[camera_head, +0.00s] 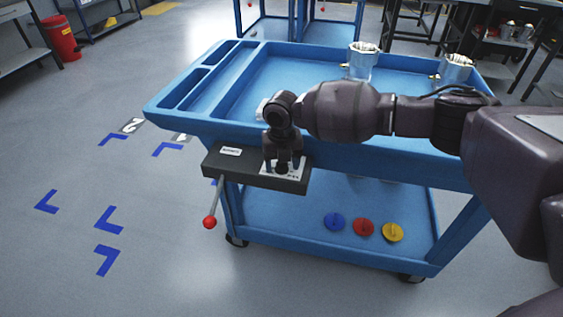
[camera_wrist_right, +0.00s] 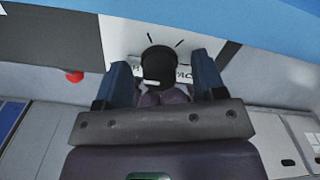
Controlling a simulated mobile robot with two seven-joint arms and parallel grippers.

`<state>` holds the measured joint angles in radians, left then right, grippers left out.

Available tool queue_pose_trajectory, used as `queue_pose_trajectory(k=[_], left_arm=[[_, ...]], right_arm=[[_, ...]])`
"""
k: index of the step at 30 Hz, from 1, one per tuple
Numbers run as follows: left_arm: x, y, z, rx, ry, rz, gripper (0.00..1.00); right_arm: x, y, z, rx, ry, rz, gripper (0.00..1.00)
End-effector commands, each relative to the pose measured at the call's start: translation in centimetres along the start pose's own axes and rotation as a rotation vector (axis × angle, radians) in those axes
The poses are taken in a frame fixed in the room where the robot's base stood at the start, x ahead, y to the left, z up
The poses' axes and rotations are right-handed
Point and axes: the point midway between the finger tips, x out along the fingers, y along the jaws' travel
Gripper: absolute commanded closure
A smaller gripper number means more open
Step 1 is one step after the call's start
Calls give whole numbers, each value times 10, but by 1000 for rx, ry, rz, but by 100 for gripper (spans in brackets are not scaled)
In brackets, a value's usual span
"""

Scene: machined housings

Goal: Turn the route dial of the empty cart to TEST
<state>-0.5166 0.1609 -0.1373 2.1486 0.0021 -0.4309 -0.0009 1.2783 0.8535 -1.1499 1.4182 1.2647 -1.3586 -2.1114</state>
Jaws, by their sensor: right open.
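A blue cart (camera_head: 330,135) stands in front of me, with a dark control box (camera_head: 235,172) on its near left edge. The box carries a white dial plate (camera_wrist_right: 118,38). In the right wrist view the round black route dial (camera_wrist_right: 158,62) sits on this plate, with tick lines around it. Part of the lettering, like "PAC", shows at its right; the rest is hidden. My right gripper (camera_head: 283,166) points down over the box. Its open fingers (camera_wrist_right: 161,64) stand on either side of the dial, with gaps visible. I cannot tell which mark the dial points to. My left gripper is not in view.
Two metal housings (camera_head: 362,62) (camera_head: 456,68) stand in this cart's top tray. A red-knobbed lever (camera_head: 210,221) hangs below the box. Blue, red and yellow discs (camera_head: 363,227) lie on the lower shelf. Another blue cart (camera_head: 318,32) stands behind.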

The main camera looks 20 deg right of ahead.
Motion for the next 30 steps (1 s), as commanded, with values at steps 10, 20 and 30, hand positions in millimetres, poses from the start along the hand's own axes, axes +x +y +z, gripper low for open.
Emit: queue_pose_trajectory(k=[10, 20, 30], left_arm=[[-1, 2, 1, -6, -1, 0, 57], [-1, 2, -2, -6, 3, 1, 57], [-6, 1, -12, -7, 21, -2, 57]], right_arm=[[0, 0, 0, 0, 0, 0, 73], [-1, 0, 0, 25, -1, 1, 85], [-4, 1, 0, 218, -3, 3, 85]])
